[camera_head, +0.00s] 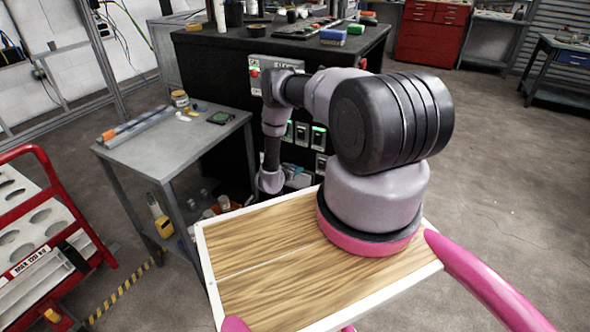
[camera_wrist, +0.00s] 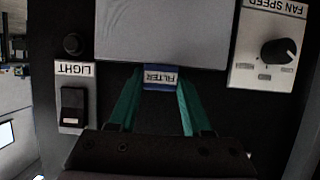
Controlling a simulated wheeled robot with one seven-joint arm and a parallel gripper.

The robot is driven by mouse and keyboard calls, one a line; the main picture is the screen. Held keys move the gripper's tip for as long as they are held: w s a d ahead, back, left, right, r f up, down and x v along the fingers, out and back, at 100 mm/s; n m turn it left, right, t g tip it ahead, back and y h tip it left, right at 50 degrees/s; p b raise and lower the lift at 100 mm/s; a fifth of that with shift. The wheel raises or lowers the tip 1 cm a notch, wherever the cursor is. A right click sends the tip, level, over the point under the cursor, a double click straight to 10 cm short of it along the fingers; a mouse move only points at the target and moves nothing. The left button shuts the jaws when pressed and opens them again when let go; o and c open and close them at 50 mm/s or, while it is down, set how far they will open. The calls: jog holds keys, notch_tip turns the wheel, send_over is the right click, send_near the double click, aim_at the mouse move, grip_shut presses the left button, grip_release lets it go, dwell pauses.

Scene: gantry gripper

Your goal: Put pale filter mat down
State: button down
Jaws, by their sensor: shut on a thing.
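In the wrist view, a flat pale grey panel (camera_wrist: 165,32), which looks like the filter mat, fills the upper middle. A blue tab marked FILTER (camera_wrist: 160,78) is at its lower edge. My gripper (camera_wrist: 160,84) has green fingers on either side of this tab and is shut on it. The panel's upper end is cut off by the frame. In the head view, my arm reaches down at the front of the dark cabinet (camera_head: 225,75); the fingers and the mat cannot be made out there.
In the wrist view, a LIGHT switch (camera_wrist: 74,108) is left and a FAN SPEED knob (camera_wrist: 278,52) right. In the head view, a grey side table (camera_head: 170,150) stands left of the cabinet, with small items and some bare top. A red cart (camera_head: 40,155) is farther left.

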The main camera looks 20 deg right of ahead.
jog(key=shift+c, duration=1.7)
grip_release()
jog(key=shift+f, duration=0.1)
jog(key=shift+s+a+r, duration=0.15)
jog(key=shift+a+r, duration=0.1)
jog(key=v, duration=1.1)
jog(key=shift+s+r, duration=0.15)
jog(key=shift+r, duration=0.05)
jog(key=shift+a, duration=0.15)
